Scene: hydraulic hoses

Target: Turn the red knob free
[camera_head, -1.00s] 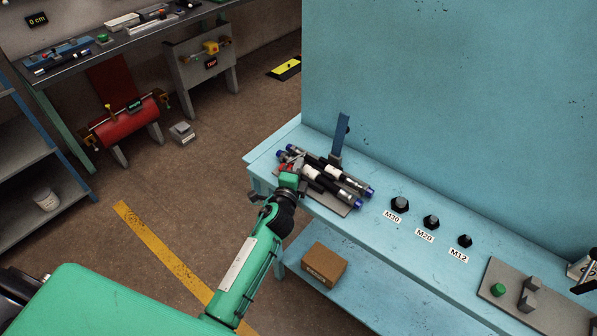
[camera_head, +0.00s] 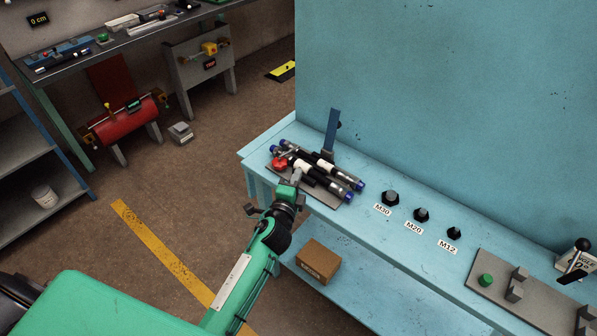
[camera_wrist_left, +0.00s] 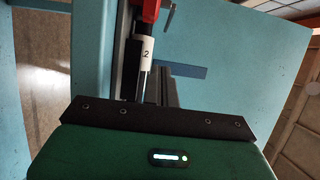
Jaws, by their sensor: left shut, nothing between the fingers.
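The red knob (camera_head: 280,164) sits at the left end of a bundle of black hoses with blue-capped ends (camera_head: 344,189) on the blue bench. A red part, seemingly this knob, shows at the top of the left wrist view (camera_wrist_left: 148,11), above a white-labelled hose (camera_wrist_left: 146,52). My left gripper (camera_head: 297,175) is shut and empty. It is just right of and in front of the knob in the head view, over the near side of the hoses. Whether it touches a hose cannot be told. My right gripper is not in view.
Black fittings labelled M30 (camera_head: 391,198), M20 (camera_head: 421,215) and M12 (camera_head: 454,233) stand along the bench. A blue upright bracket (camera_head: 332,133) rises behind the hoses. A grey plate with a green knob (camera_head: 486,280) is at right. A cardboard box (camera_head: 318,261) lies on the lower shelf.

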